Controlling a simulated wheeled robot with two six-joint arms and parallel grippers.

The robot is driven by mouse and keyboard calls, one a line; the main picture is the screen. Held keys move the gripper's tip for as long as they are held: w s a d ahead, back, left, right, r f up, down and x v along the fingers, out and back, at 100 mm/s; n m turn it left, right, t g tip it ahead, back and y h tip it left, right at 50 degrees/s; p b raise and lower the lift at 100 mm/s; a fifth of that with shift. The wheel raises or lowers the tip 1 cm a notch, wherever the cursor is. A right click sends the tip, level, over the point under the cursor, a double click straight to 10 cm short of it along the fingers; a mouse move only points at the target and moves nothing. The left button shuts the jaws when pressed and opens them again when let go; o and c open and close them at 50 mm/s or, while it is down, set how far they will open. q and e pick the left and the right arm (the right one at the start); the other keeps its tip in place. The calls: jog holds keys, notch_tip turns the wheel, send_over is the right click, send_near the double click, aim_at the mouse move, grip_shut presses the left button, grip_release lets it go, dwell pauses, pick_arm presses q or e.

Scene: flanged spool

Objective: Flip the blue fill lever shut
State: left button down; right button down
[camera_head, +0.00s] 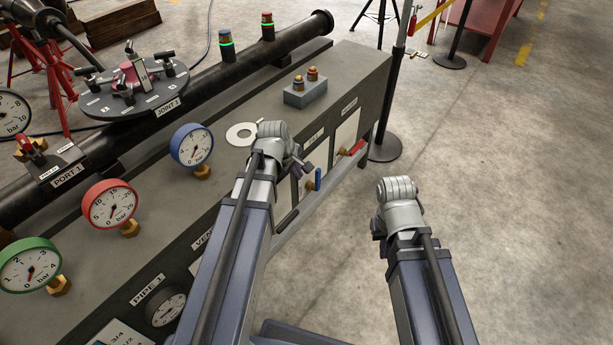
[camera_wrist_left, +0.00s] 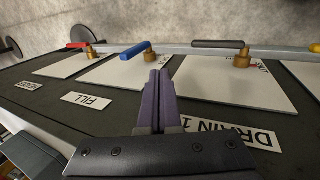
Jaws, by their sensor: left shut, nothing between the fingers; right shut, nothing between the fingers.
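The blue fill lever (camera_wrist_left: 135,50) sits on a brass valve (camera_wrist_left: 150,56) by the white panel beside the FILL label (camera_wrist_left: 86,100). In the left wrist view its handle points left from the valve, roughly along the pipe. It also shows in the head view (camera_head: 317,179) on the bench's front side, appearing near upright. My left gripper (camera_wrist_left: 159,76) is shut and empty, its fingertips just short of the blue lever's valve; I cannot tell whether they touch. In the head view the left gripper (camera_head: 303,166) is partly hidden by its wrist. My right gripper (camera_head: 378,237) is shut, mostly hidden, over open floor.
A red lever (camera_wrist_left: 78,45) and a black lever (camera_wrist_left: 218,44) flank the blue one along the pipe (camera_wrist_left: 195,50). A post (camera_head: 390,110) stands past the bench end.

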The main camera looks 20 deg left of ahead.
pick_arm(q)
jog(key=w+d+f+b, duration=0.2)
jog(key=w+f+b, duration=0.5)
jog(key=f+b, duration=0.2)
jog(key=shift+d, duration=0.3)
jog(key=shift+w, duration=0.15)
